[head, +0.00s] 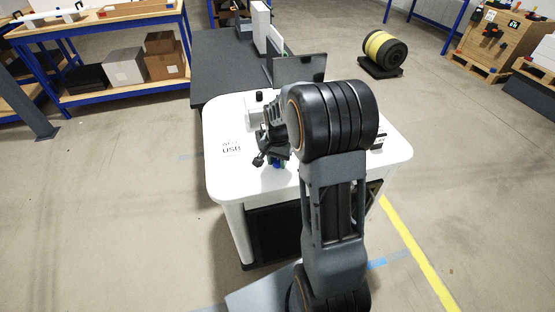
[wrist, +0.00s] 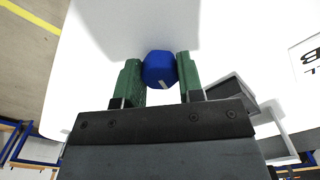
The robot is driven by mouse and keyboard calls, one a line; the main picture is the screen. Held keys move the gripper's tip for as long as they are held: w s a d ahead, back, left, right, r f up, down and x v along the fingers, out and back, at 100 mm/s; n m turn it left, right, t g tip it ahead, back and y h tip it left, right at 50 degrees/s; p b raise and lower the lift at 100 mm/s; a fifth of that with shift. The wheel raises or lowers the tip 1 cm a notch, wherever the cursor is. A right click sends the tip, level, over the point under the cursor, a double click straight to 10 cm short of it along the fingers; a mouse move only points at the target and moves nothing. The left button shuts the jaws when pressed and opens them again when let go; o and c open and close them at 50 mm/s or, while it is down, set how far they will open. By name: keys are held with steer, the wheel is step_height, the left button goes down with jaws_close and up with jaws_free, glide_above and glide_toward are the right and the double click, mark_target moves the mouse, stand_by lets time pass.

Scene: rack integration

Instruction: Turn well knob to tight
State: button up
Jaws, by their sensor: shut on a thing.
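The blue knob (wrist: 160,66) sits between the two green fingers of my gripper (wrist: 159,76) in the wrist view. It has flat sides and a small pale mark on its near edge. The fingers are shut on it, one on each side. In the head view, my gripper (head: 276,160) is low over the front part of the white table (head: 222,180). Only a little blue and green shows there, and my own arm hides much of the area. How tight the knob is cannot be told.
A white fixture with a black knob (head: 259,96) stands behind my gripper. A dark upright panel (head: 299,68) is at the table's back. Printed "USB" lettering (head: 231,150) is on the left of the tabletop, which is otherwise clear there. Shelves with boxes (head: 125,67) stand farther left.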

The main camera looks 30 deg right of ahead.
mark_target(277, 160)
steer(key=m, duration=1.2)
steer(key=shift+p, duration=0.4)
steer(key=shift+m, duration=0.3)
steer(key=o, duration=0.9)
step_height(277, 160, up, 14)
steer(key=shift+f+p, duration=0.1)
steer(key=shift+p, duration=0.3)
